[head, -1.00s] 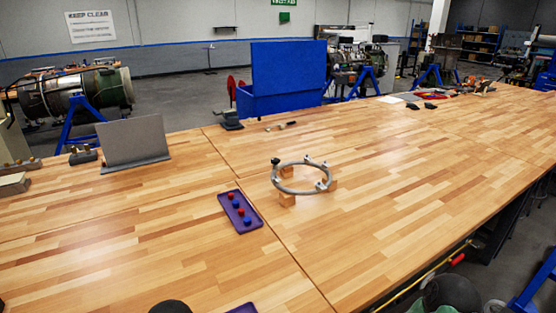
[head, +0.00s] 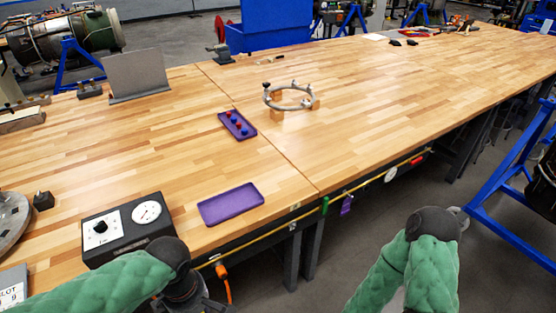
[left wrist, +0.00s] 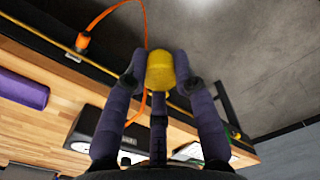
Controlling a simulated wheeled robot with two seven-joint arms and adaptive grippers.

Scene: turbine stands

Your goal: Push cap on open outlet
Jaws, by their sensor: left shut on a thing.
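The grey ring pipe (head: 272,104) rests on wooden blocks on the bench in the head view. Small fittings stand around it, one of them dark at its left; which outlet is open is too small to tell. My left gripper (left wrist: 160,75) is shut on a yellow cylindrical cap (left wrist: 160,68) in the left wrist view, held beyond the bench's front edge, well apart from the ring. Its fingers do not show in the head view. My right arm shows at the lower right, but its gripper fingers do not.
A purple tray (head: 224,129) holds several red and blue pieces beside the ring. An empty purple tray (head: 230,204) lies near the front edge. A black gauge box (head: 128,229) stands left of it. An orange cable (left wrist: 100,17) hangs at the bench front. The bench right of the ring is clear.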

